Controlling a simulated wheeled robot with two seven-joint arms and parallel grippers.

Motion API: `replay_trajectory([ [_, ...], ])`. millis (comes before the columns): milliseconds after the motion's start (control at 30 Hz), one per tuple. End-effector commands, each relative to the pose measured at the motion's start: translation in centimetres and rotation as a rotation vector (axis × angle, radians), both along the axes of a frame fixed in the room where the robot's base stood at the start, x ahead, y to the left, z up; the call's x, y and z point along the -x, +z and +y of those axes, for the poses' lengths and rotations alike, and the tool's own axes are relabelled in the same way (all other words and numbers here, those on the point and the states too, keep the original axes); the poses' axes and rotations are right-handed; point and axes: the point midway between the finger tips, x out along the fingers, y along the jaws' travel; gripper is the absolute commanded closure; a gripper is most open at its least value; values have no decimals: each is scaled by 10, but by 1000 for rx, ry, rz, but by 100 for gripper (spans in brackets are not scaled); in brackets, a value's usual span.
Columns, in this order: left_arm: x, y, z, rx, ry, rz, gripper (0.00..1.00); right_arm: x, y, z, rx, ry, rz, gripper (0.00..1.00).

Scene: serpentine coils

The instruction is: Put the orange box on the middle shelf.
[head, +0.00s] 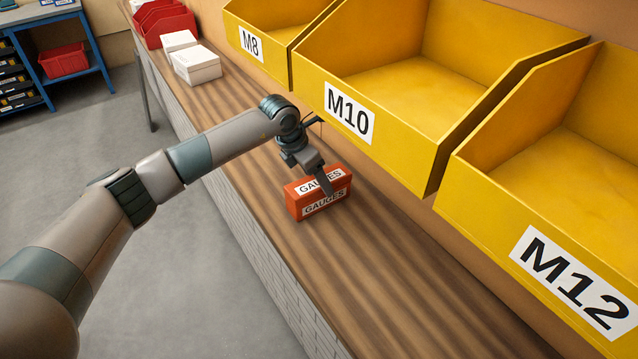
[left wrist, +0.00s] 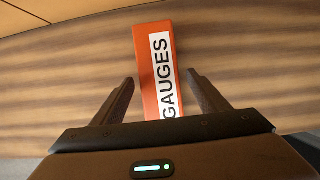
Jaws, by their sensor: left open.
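The orange box (head: 318,192), labelled GAUGES, stands on the wooden bench below the M10 bin. My left gripper (head: 325,185) is right at the box, reaching down over it from above. In the left wrist view the box (left wrist: 150,75) lies between the two fingers of the left gripper (left wrist: 160,88), with a gap on each side. The gripper is open and its fingers are not closed on the box. My right gripper is not in view. No middle shelf can be made out in these views.
The wooden bench (head: 400,270) is clear in front of the box. Yellow bins M8 (head: 250,42), M10 (head: 349,113) and M12 (head: 568,278) hang above it. White boxes (head: 196,66) and red bins (head: 165,22) stand farther back. A blue rack (head: 75,80) stands at far left.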

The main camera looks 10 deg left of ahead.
Motion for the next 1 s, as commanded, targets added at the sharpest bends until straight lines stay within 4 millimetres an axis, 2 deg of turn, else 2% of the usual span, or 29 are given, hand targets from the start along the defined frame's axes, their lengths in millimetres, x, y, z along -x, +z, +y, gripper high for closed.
replay_trajectory([
  [100, 4, 15, 5, 1, -1, -5, 32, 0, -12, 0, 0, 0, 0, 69],
  [400, 12, 44, 13, 1, 0, -2, 32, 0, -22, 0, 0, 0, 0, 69],
  [1000, 14, 46, 12, 6, -2, 0, 32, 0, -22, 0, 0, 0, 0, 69],
])
